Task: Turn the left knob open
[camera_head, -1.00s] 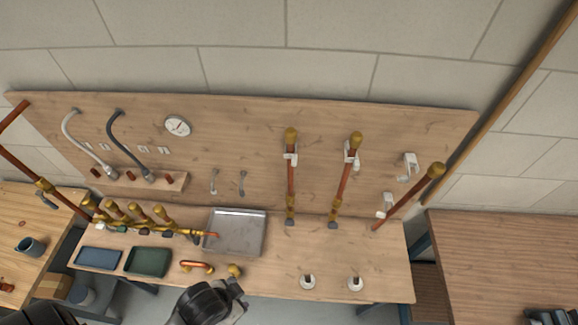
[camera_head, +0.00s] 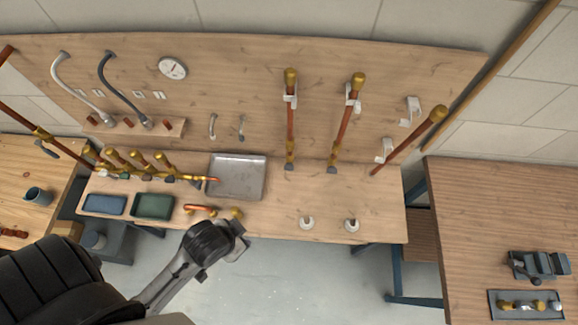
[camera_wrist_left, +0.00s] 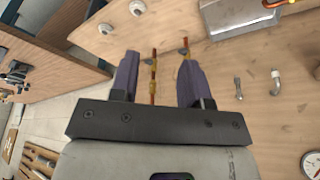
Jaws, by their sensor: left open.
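Two upright copper pipes are on the wooden back panel, each with a brass valve and a small grey knob at its lower end. The left knob (camera_head: 289,167) and the right knob (camera_head: 332,170) sit just above the bench top. In the left wrist view the left knob (camera_wrist_left: 183,51) is to the right of the other knob (camera_wrist_left: 148,62), both beyond the fingers. My left gripper (camera_head: 238,240) is in front of the bench's front edge, below and left of the left knob, apart from it. In the left wrist view its jaws (camera_wrist_left: 157,75) are open and empty. My right gripper is out of view.
A metal tray (camera_head: 238,198), a brass manifold (camera_head: 150,168), blue (camera_head: 104,204) and green (camera_head: 152,206) trays and a bent copper pipe (camera_head: 201,209) occupy the bench's left half. Two white round fittings (camera_head: 307,223) (camera_head: 352,226) stand at its front right. A side table (camera_head: 490,220) is at right.

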